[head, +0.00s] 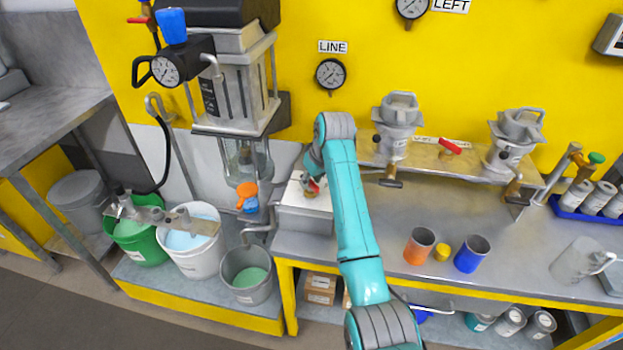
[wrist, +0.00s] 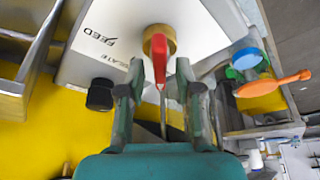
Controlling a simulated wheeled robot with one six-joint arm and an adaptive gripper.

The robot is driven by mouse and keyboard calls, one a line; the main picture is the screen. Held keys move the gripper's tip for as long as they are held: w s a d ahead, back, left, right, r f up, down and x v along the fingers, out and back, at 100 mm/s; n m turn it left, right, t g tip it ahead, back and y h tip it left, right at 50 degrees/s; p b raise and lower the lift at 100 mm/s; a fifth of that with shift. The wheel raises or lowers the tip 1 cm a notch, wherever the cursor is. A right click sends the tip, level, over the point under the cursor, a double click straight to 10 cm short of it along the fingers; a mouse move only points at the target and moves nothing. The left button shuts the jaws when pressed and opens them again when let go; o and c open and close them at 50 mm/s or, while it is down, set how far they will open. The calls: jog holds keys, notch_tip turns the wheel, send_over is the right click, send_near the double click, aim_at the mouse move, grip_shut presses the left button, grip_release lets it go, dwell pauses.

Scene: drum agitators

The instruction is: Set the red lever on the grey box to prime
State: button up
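The grey box (head: 303,222) stands on the left end of the bench in the head view, partly behind my arm. In the wrist view its pale face (wrist: 115,35) carries the word FEED and a partly hidden word ending in "CATE" or "LATE". The red lever (wrist: 159,58) sits on a round brass fitting (wrist: 160,38) and points down the picture toward my gripper. It shows small in the head view (head: 314,185). My gripper (wrist: 160,80) is open, with one finger on each side of the lever and gaps visible. A prime mark is not readable.
A black knob (wrist: 100,95) is at the box's edge. An orange-handled valve (head: 247,192) with a blue part is left of the box. A grey bucket (head: 247,272) stands below. Orange and blue cups (head: 419,246) are on the bench to the right.

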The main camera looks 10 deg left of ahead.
jog(key=v, duration=1.2)
dwell(0.5)
